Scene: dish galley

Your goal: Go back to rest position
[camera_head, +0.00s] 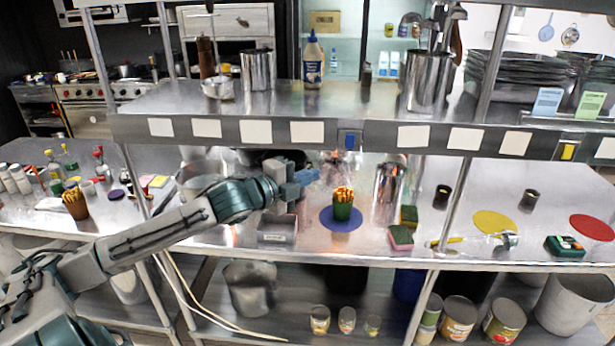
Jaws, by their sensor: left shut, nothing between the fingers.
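My left arm reaches in from the left over the steel counter. My left gripper (306,176) is shut and empty, above the counter and below the upper shelf. It is up and to the left of a green cup of fries (342,210), apart from it. The cup stands upright on a blue round mat (341,225). My right gripper is not in view.
The steel upper shelf (380,132) edge runs just above my left gripper. A metal box (277,236) sits below my forearm. A tall steel container (388,190), sponges (401,238), a yellow mat (494,222) and a red mat (592,228) lie to the right. Shelf posts (452,205) stand in front.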

